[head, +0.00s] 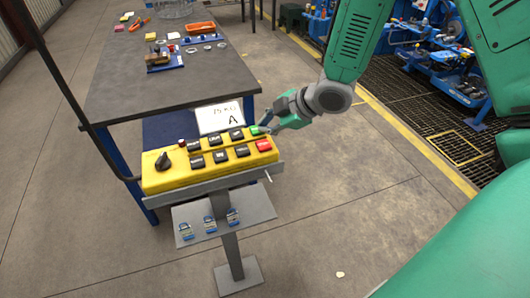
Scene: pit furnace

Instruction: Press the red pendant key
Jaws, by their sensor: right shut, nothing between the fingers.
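The yellow pendant box (160,183) lies tilted on a grey stand. It carries a black rotary knob (163,162), a small red button, two rows of mostly black keys, a green key (256,131) and a red key (264,145). The red key is at the right end of the near row, in plain view. My right gripper (264,127) is shut and empty, its tips at the green key, just behind the red key. I cannot tell whether the tips touch the box. My left gripper is not in view.
A white card marked A (220,118) stands behind the box. A shelf (260,207) with several small padlock-like items is below it. A dark workbench (115,98) with tools and an orange tray (200,27) is behind. Open floor lies right of the stand.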

